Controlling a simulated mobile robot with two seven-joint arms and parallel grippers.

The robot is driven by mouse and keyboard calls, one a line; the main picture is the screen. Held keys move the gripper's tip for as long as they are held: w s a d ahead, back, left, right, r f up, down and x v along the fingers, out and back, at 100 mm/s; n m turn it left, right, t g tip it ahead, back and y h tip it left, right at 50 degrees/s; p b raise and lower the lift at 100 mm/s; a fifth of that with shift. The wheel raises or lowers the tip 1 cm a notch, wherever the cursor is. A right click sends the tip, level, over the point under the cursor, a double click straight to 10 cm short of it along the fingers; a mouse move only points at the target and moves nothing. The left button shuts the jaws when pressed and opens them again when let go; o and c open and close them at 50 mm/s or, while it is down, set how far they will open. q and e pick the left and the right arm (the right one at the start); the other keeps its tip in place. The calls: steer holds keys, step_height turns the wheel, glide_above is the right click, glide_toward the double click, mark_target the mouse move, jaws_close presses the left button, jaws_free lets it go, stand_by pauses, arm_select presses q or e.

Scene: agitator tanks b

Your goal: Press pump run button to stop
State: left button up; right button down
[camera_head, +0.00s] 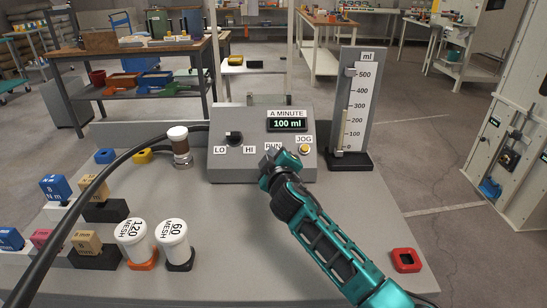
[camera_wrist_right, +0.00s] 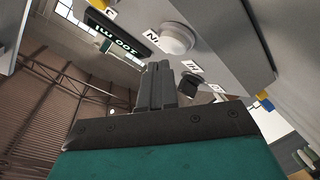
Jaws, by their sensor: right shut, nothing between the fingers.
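The grey pump control box (camera_head: 225,165) stands at the back of the bench. Its display (camera_head: 287,124) reads 100 ml under the label A MINUTE. My right gripper (camera_head: 280,156) is in front of the box, fingers together and empty, and covers the run button in the head view. In the right wrist view the run button (camera_wrist_right: 177,38) is a round pale button beside its label. The shut right fingertips (camera_wrist_right: 158,68) are close to it; I cannot tell whether they touch. My left gripper is out of view.
A black knob (camera_head: 234,138) sits between LO and HI. A yellow jog button (camera_head: 304,149) is right of my gripper. A measuring scale (camera_head: 352,110) stands right of the box. A black hose (camera_head: 97,186), white-capped jars (camera_head: 174,240) and coloured blocks (camera_head: 57,188) occupy the left side.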

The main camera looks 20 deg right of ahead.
stand_by(0.4)
steer(key=shift+w+d+f+b, duration=0.1)
steer(key=shift+w+f+b, duration=0.2)
steer(key=shift+b, duration=0.1)
steer(key=shift+w+f+b, duration=0.25)
steer(key=shift+f+b, duration=0.15)
steer(key=shift+b, duration=0.1)
stand_by(0.5)
stand_by(0.4)
steer(key=shift+s+r+p, duration=0.55)
steer(key=shift+r+p, duration=0.1)
steer(key=shift+p, duration=0.25)
steer(key=s+r+p, duration=0.1)
steer(key=r+p, duration=0.1)
steer(key=s+a+r+p, duration=0.1)
steer(key=s+r+p, duration=0.1)
steer(key=shift+p, duration=0.3)
